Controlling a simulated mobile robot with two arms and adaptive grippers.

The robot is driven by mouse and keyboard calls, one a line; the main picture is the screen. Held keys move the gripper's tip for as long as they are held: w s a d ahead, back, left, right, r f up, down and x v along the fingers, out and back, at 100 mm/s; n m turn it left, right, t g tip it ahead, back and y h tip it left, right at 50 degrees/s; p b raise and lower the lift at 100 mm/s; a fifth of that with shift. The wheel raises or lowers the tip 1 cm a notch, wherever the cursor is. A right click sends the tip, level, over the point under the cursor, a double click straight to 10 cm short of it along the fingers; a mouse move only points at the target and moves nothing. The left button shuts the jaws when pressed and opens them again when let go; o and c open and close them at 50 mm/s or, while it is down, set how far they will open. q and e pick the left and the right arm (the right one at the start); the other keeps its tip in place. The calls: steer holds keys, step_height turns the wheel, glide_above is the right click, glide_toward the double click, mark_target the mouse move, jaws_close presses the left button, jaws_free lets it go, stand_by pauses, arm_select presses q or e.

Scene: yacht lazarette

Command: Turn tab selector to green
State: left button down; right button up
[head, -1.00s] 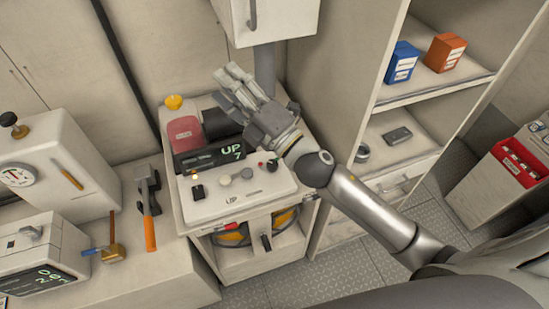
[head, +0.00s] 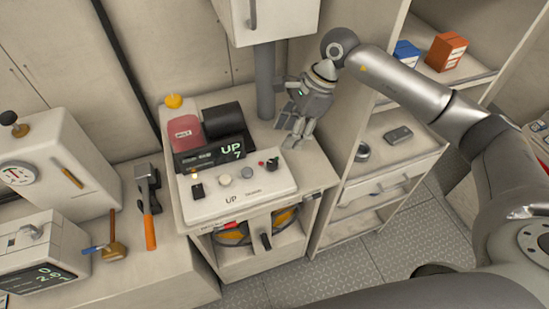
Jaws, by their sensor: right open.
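A white control panel (head: 240,199) on the cabinet top carries a row of small controls. They are a black knob (head: 198,191) at the left, two pale round knobs (head: 225,180) in the middle, and a small red-and-black control (head: 271,164) at the right. I cannot tell which one is the tab selector, and no green mark on them is clear. A dark display (head: 212,155) behind the panel reads "UP 7" in green. My right gripper (head: 289,136) is open and empty, pointing down to the right of the display, behind the panel's right end. My left gripper is out of view.
A red box (head: 185,133) and black cylinder (head: 222,119) sit behind the display. A vertical grey post (head: 265,85) stands close left of my right gripper. A hammer (head: 148,205) lies left of the panel. Shelves (head: 405,160) stand at the right.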

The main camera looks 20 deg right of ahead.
mark_target(272, 162)
steer(key=b+x, duration=0.3)
steer(key=x, duration=0.7)
steer(key=shift+a+f, duration=0.1)
steer(key=shift+f, duration=0.3)
steer(key=shift+c, duration=0.5)
